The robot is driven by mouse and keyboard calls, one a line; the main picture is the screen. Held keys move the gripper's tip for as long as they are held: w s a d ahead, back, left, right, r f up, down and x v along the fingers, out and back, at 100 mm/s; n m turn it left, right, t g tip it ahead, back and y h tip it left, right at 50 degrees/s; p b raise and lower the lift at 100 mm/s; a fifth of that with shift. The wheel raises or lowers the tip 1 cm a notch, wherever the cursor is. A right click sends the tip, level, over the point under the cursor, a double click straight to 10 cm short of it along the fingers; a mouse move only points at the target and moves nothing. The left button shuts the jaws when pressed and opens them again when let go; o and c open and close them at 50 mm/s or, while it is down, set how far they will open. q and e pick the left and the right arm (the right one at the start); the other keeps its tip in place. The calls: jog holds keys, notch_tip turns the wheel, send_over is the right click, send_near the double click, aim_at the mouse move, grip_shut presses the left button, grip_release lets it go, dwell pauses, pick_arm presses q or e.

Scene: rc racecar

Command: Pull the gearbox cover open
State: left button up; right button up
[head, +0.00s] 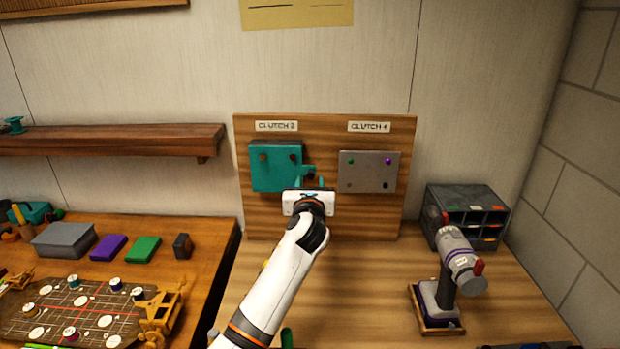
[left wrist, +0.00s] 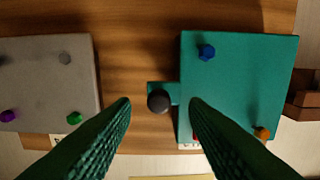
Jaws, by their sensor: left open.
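The gearbox cover is a teal box-like plate (head: 270,172) on an upright wooden board, under the label "CLUTCH 2" (head: 276,126). It looks closed against the board. In the left wrist view the cover (left wrist: 235,85) fills the right side. A teal tab with a dark round knob (left wrist: 158,101) juts from its edge. My left gripper (head: 309,184) is open in front of the board, by the tab. In the wrist view its green fingers (left wrist: 160,104) lie on either side of the knob in the picture; contact and depth cannot be told. My right gripper is not visible.
A grey plate (head: 368,172) under "CLUTCH 4" is mounted right of the cover. A drawer organizer (head: 467,215) and a purple-grey tool on a stand (head: 438,300) stand at right. A second table at left holds boxes and a track-like board (head: 85,310).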

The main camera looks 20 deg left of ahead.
pick_arm(q)
jog(key=shift+x, duration=1)
jog(key=shift+d+r, duration=0.1)
grip_shut()
